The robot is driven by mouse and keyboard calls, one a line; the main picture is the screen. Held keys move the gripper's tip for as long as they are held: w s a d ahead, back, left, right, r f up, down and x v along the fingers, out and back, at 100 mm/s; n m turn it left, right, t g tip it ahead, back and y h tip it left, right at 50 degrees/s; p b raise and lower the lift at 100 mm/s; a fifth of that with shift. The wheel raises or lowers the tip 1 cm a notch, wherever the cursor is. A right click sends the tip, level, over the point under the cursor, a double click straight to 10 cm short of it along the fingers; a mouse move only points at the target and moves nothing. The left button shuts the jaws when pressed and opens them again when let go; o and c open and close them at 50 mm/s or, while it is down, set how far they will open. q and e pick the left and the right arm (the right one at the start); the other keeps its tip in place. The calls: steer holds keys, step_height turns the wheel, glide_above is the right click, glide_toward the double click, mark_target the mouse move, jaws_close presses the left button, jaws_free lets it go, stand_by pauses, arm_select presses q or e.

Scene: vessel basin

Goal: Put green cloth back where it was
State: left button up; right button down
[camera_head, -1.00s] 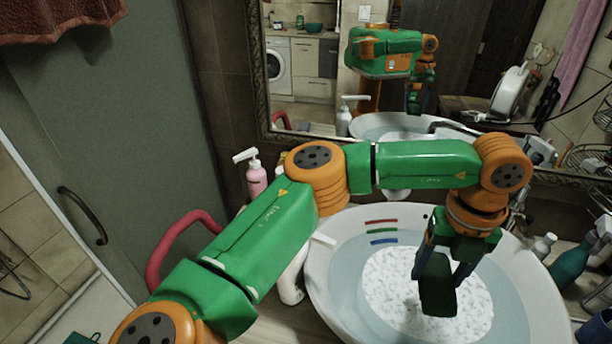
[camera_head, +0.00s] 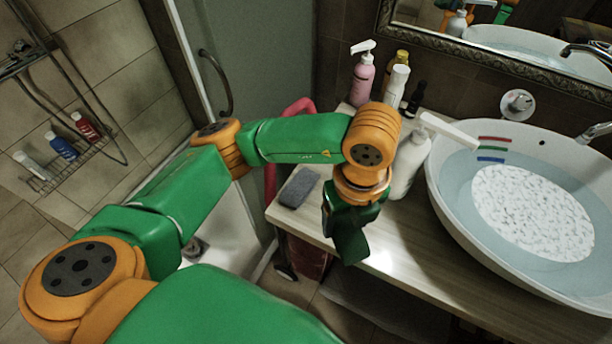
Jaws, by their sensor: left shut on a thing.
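The dark green cloth (camera_head: 350,243) hangs below my left gripper (camera_head: 352,212), over the front left edge of the wooden counter (camera_head: 418,258). My left gripper is shut on the cloth, and its fingers are dark and partly hidden by the arm and cloth. The white basin (camera_head: 446,208) is to the right of the gripper, apart from the cloth. My right gripper is not in view.
A grey sponge-like block (camera_head: 299,187) lies on the counter left of the gripper. A white pump bottle (camera_head: 408,165) stands close right of it. A pink pump bottle (camera_head: 362,80) and several bottles stand behind. A red curved tube (camera_head: 297,106) is behind the arm.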

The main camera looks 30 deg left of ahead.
arm_select(q)
steer(key=w+a+f, duration=0.1)
steer(key=w+f, duration=0.1)
steer(key=w+a+f+b, duration=0.1)
steer(key=w, duration=0.1)
steer(key=w+a+f, duration=0.2)
steer(key=shift+w+f, duration=0.35)
steer(key=shift+w, duration=0.05)
steer(key=w+a+f, duration=0.2)
steer(key=f, duration=0.1)
steer(key=shift+w+a+p, duration=0.15)
steer(key=shift+p, duration=0.2)
step_height(320, 180, down, 2)
steer(key=shift+f+p, duration=0.25)
steer(key=shift+p, duration=0.4)
steer(key=shift+f+b, duration=0.3)
steer(key=shift+f, duration=0.1)
steer(key=o, duration=1.2)
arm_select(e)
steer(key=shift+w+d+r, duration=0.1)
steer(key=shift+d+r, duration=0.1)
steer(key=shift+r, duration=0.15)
arm_select(q)
steer(key=shift+r, duration=0.1)
